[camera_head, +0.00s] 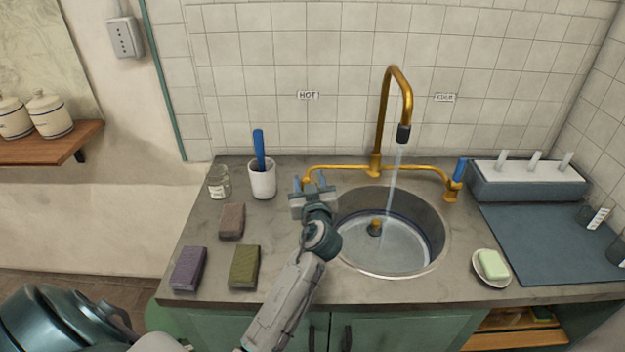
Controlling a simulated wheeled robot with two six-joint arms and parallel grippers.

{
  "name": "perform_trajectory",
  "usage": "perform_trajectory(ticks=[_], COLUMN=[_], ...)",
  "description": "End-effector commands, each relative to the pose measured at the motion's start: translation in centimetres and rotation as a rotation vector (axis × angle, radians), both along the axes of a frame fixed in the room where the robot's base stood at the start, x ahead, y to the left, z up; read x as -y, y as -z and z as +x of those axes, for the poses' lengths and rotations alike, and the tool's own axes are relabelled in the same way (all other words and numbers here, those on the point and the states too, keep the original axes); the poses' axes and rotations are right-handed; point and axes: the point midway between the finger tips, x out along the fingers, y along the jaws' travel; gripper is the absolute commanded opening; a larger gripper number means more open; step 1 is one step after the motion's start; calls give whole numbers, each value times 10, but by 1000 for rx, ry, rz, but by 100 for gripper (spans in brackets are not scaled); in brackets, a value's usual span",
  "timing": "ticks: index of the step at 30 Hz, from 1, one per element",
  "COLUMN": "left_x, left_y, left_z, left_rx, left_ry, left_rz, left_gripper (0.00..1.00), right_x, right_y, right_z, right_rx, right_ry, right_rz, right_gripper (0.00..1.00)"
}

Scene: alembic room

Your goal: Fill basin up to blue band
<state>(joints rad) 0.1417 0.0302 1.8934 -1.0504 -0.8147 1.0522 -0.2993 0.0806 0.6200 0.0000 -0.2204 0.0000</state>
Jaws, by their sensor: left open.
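The round steel basin (432,207) is set in the grey counter, with a dark blue band (428,232) around its inner wall. Water (392,250) lies in the basin, and its surface looks to be below the band. A brass plug-like piece (375,228) stands in it. The brass faucet (381,95) pours a stream of water (394,180) into the basin. The blue tap handle (461,170) is at the right end of the brass pipe. My left gripper (310,183) is open and empty at the pipe's left end, hiding part of it. My right gripper is not in view.
A white cup (262,181) with a blue-handled tool and a glass jar (219,182) stand left of my gripper. Sponges (244,267) lie at the front left. A soap dish (493,278), dark mat (545,240) and grey-white box (530,185) are at the right.

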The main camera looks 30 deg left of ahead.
Motion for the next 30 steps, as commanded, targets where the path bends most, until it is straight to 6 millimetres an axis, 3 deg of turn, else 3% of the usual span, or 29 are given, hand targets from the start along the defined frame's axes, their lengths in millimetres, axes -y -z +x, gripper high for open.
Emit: perform_trajectory(ticks=[8, 9, 18, 30], left_x=[0, -8, -39, -48], left_y=[61, 51, 54, 57], left_z=[0, 11, 49, 58], left_rx=[-9, -2, -3, -2], left_ry=[2, 1, 0, 0], left_rz=[0, 5, 0, 0], left_gripper=[44, 44, 44, 44], right_x=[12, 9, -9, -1], right_y=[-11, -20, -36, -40], right_z=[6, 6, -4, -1], right_rx=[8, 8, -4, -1], right_ry=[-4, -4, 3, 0], right_rz=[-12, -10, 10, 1], right_gripper=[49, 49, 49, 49])
